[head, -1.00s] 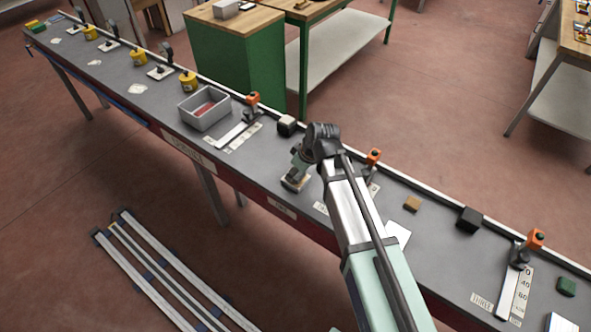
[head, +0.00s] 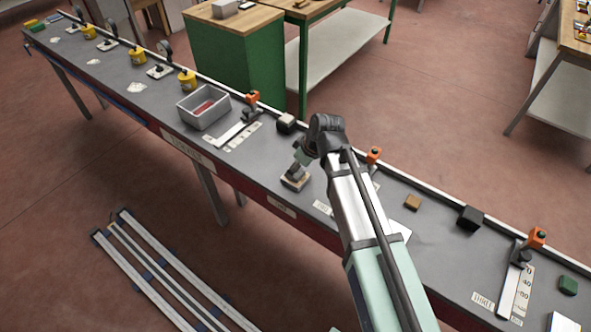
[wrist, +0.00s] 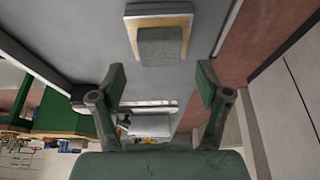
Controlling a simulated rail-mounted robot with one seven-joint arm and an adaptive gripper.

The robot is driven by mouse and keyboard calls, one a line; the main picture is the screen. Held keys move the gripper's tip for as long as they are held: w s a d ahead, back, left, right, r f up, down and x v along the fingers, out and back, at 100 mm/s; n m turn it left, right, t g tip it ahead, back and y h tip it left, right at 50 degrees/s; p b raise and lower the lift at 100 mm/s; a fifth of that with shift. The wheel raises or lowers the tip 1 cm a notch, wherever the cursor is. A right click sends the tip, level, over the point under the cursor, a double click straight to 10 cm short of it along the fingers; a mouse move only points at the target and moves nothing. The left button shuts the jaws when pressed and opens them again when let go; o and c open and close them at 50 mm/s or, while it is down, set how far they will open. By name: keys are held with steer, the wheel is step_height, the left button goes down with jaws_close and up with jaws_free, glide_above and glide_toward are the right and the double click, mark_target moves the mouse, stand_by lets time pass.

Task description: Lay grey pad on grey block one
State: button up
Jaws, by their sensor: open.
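A small grey pad (wrist: 160,47) shows in the wrist view, lying flat on a beige-topped block (wrist: 179,20) with a grey outer edge. The pad sits off-centre, toward the block's lower side in that view. In the head view the block (head: 297,185) stands near the bench's front edge, partly behind my gripper (head: 296,170). In the wrist view my gripper (wrist: 162,84) is open and empty. Its green-padded fingers are apart, and the pad is beyond their tips, not between them. Whether the beige-topped block is grey block one I cannot tell.
A dark block with a pale side (head: 286,123) stands by the back rail. A brown block (head: 412,202) and black block (head: 470,219) are to the right on the long bench (head: 245,165).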

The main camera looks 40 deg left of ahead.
steer(key=b+v, duration=0.2)
steer(key=v, duration=0.7)
steer(key=shift+r, duration=0.2)
